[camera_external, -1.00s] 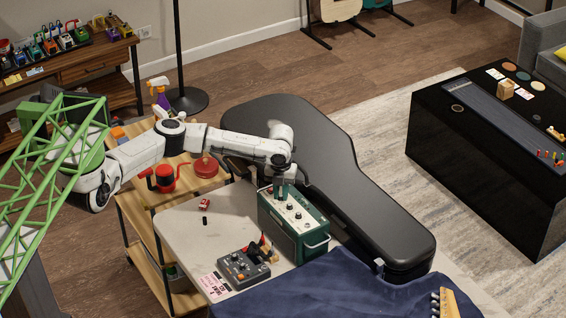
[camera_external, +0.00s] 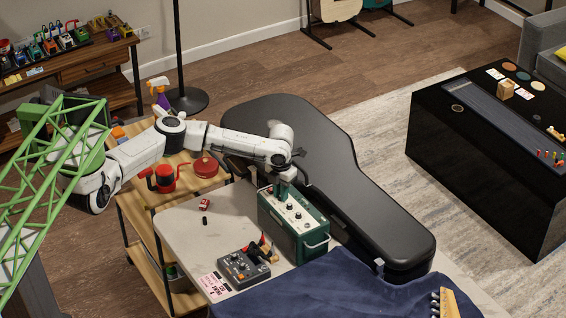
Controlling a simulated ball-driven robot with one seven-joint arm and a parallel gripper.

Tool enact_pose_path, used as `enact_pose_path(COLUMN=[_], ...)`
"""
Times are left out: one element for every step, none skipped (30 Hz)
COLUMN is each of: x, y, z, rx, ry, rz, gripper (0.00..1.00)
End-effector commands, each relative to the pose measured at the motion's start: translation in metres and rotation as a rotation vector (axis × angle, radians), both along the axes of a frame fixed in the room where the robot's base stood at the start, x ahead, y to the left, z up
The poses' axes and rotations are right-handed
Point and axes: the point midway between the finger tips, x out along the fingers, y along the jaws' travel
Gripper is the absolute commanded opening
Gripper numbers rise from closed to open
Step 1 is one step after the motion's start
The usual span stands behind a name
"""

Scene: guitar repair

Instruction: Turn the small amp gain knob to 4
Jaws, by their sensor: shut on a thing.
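The small amp (camera_external: 275,229) is a green box with a pale top panel. It stands upright on the white table beside the black guitar case. Several dark knobs (camera_external: 298,215) show in a row along its top. My gripper (camera_external: 279,191) points down at the far left end of this row, shut on a knob there. The fingers hide that knob, so its pointer and setting cannot be read. The knob labels are too small to read, so I cannot tell which one is gain.
A grey pedal unit (camera_external: 243,268) stands left of the amp. A black guitar case (camera_external: 350,190) lies close behind and right of it. A blue cloth (camera_external: 350,290) covers the table's front right. A wooden cart (camera_external: 138,218) with red items stands at left.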

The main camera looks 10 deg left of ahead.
Motion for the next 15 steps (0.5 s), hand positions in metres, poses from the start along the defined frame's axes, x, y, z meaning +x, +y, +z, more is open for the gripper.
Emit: enact_pose_path(x=[0.0002, 0.0002, 0.0003, 0.0003, 0.0003, 0.0004, 0.0004, 0.0004, 0.0004, 0.0004, 0.0004, 0.0004, 0.0004, 0.0004, 0.0004], y=[-0.0002, -0.0002, -0.0001, -0.0003, -0.0003, -0.0002, -0.0002, -0.0002, -0.0002, -0.0002, -0.0002, -0.0002, -0.0002, -0.0002, -0.0002], z=[0.0002, 0.0003, 0.0004, 0.0004, 0.0005, 0.0005, 0.0006, 0.0006, 0.0006, 0.0007, 0.0007, 0.0007, 0.0007, 0.0007, 0.0007], rx=[0.0, 0.0, 0.0, 0.0, 0.0, 0.0, 0.0, -0.001, -0.001, -0.001, -0.001, -0.001, -0.001, -0.001, -0.001], ry=[-0.001, -0.001, -0.001, -0.001, -0.001, -0.001, -0.001, -0.002, -0.002, -0.002, -0.002, -0.002, -0.002, -0.002, -0.002], rz=[-0.017, -0.026, -0.038, -0.045, -0.051, -0.057, -0.061, -0.065, -0.068, -0.069, -0.07, -0.071, -0.071, -0.07, -0.07], gripper=[0.0, 0.0, 0.0, 0.0, 0.0, 0.0, 0.0, 0.0, 0.0, 0.0, 0.0, 0.0, 0.0, 0.0, 0.0])
